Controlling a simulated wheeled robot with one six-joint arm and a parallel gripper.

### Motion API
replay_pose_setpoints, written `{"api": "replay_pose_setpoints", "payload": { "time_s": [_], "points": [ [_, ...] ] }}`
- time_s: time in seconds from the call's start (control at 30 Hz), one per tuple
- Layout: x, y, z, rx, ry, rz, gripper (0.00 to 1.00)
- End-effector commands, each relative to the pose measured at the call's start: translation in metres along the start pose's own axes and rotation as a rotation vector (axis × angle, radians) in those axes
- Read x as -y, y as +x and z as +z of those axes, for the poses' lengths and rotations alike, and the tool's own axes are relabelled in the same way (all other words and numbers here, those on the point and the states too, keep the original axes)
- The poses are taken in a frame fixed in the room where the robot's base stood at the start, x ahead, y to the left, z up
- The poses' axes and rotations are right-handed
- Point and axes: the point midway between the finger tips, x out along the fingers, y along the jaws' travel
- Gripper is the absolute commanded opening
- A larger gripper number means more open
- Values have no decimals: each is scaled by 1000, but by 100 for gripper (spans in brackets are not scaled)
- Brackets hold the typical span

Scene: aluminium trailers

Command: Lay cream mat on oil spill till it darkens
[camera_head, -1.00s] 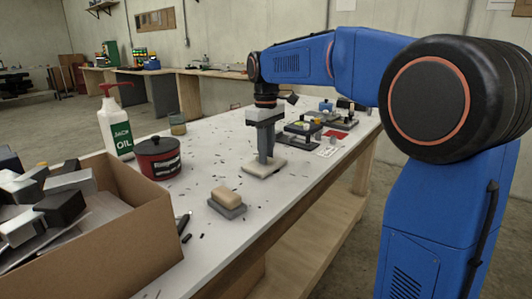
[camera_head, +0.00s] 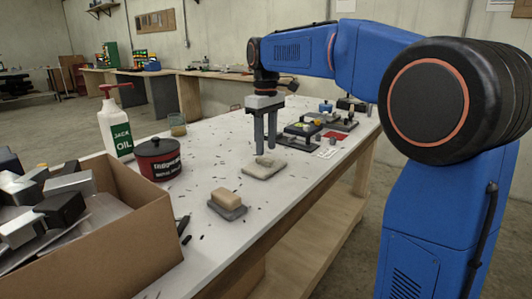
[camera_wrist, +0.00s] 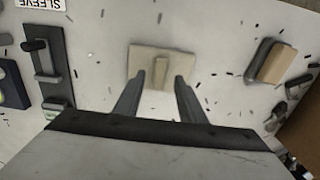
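The cream mat (camera_head: 265,171) lies flat on the white bench top. It is a pale square pad with a small raised grip block in its middle. It also shows in the wrist view (camera_wrist: 142,62), ahead of my fingertips. No oil spill shows; whether one lies under the mat is hidden. The mat's visible top looks pale.
A brush-like block (camera_head: 227,203) lies in front of the mat. A cardboard box (camera_head: 120,240) of metal parts, an oil bottle (camera_head: 115,130) and a red pot (camera_head: 159,162) stand left. Fixtures (camera_head: 299,134) stand behind right. Dark shavings litter the bench.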

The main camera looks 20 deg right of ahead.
Motion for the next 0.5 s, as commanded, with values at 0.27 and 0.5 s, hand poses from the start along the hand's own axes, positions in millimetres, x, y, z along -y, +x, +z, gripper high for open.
{"api": "replay_pose_setpoints", "payload": {
  "time_s": [0.27,0.5],
  "points": [
    [0,-53,-1,-2,0,1,37],
    [0,-78,0,-1,0,0,37]
  ]
}}
